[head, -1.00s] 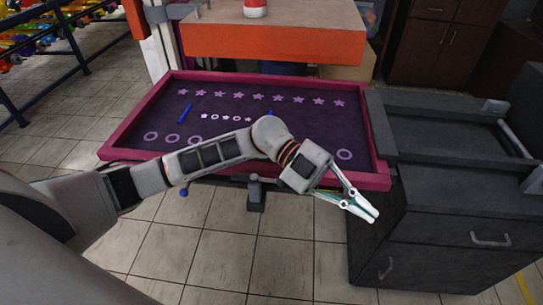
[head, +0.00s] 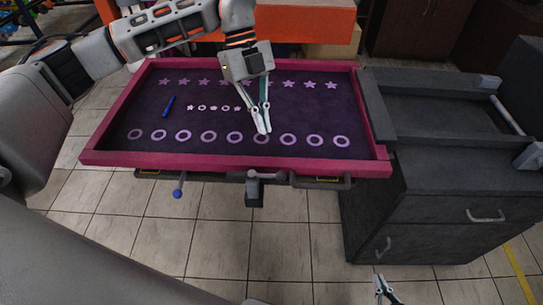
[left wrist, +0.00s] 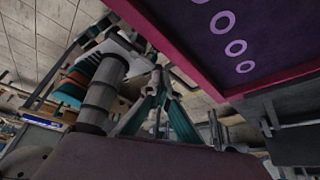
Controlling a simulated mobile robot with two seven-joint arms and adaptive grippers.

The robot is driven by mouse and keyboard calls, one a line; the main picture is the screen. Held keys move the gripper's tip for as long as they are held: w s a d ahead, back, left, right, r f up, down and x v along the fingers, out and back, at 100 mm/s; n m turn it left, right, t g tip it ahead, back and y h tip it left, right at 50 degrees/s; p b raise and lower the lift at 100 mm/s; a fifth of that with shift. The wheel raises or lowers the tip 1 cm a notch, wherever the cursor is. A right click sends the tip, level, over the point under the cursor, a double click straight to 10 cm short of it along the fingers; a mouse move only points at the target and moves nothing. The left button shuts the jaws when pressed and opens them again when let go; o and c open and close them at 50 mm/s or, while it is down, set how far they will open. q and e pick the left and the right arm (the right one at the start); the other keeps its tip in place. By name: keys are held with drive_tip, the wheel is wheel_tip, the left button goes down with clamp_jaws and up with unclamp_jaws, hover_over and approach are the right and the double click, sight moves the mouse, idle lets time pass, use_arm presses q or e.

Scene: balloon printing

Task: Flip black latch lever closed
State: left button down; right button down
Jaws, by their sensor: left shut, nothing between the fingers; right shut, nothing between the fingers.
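A printing screen with a magenta frame (head: 230,166) and purple rows of stars and rings fills the middle of the head view. Below its front edge is a dark latch-like fitting (head: 254,192) with a grey lever (head: 267,175) lying sideways on top; I cannot tell whether it is latched. My left gripper (head: 263,131) is shut and empty, pointing down over the screen's ring row, behind the latch in the picture. In the left wrist view its teal fingers (left wrist: 157,90) show beside the magenta frame (left wrist: 215,75). My right gripper (head: 381,279) is shut and empty at the bottom, away from the screen.
A rod with a blue knob (head: 178,193) hangs under the frame, left of the latch. A blue stick (head: 167,106) lies on the screen. A dark drawer cabinet (head: 440,205) stands close on the right. An orange-edged table (head: 315,25) is behind. Tiled floor is open in front.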

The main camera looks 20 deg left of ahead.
sight(257, 176)
use_arm(q)
drive_tip(key=shift+s+d+f, duration=0.1)
drive_tip(key=shift+f, duration=0.05)
drive_tip(key=x, duration=0.9)
drive_tip(key=shift+d+f+p, duration=0.15)
drive_tip(key=shift+f+p, duration=0.15)
drive_tip(key=shift+f, duration=0.05)
use_arm(e)
drive_tip(key=shift+r, duration=0.3)
use_arm(q)
drive_tip(key=shift+s+d, duration=0.15)
use_arm(e)
drive_tip(key=shift+a, duration=0.1)
use_arm(q)
drive_tip(key=shift+m, duration=0.4)
use_arm(e)
drive_tip(key=shift+s+a+r, duration=0.15)
drive_tip(key=shift+a, duration=0.2)
